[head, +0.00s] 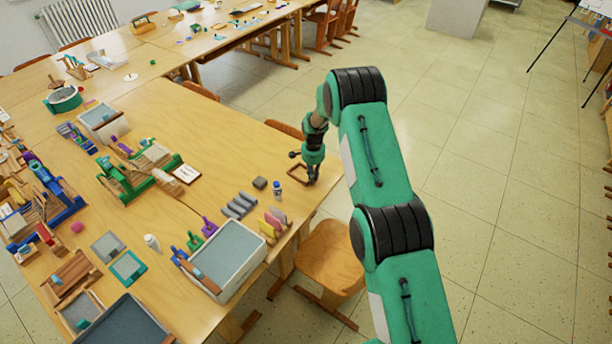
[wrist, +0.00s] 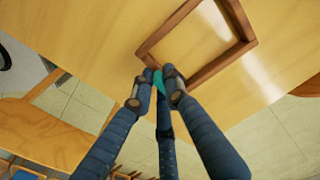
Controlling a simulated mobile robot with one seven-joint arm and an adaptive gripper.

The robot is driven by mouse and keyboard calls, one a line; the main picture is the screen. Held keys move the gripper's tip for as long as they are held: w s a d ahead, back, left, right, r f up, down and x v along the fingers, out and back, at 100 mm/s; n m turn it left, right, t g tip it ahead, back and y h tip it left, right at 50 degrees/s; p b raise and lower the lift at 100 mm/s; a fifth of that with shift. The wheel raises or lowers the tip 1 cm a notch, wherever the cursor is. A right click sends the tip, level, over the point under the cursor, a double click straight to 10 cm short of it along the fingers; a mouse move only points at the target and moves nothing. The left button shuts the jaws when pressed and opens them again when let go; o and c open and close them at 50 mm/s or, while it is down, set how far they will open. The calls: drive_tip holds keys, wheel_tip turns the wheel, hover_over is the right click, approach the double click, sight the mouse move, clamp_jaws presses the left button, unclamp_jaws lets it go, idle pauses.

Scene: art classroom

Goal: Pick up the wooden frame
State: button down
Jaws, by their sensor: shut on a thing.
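The wooden frame (head: 297,179) is a small brown rectangle with an open middle, at the right edge of the large wooden table. My gripper (head: 311,168) reaches down at its right side and partly covers it in the head view. In the wrist view, the frame (wrist: 222,62) fills the upper right, with pale tabletop showing through it. My blue fingers (wrist: 158,82) meet at its near corner and are shut on it. I cannot tell whether the frame still touches the table.
A dark grey block (head: 260,183), a small blue bottle (head: 277,189) and grey blocks (head: 238,206) stand left of the frame. A grey-topped bin (head: 228,255) is nearer. A wooden chair (head: 330,255) stands beside the table. Open floor (head: 480,160) lies to the right.

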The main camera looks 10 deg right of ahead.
drive_tip(key=shift+r, duration=0.1)
drive_tip(key=shift+r, duration=0.65)
drive_tip(key=shift+s+r, duration=0.2)
drive_tip(key=shift+r, duration=0.35)
drive_tip(key=shift+s+r, duration=0.15)
drive_tip(key=shift+r, duration=0.4)
drive_tip(key=s+r+p, duration=0.1)
drive_tip(key=s, duration=1.4)
drive_tip(key=shift+d+r, duration=0.15)
drive_tip(key=shift+s, duration=0.15)
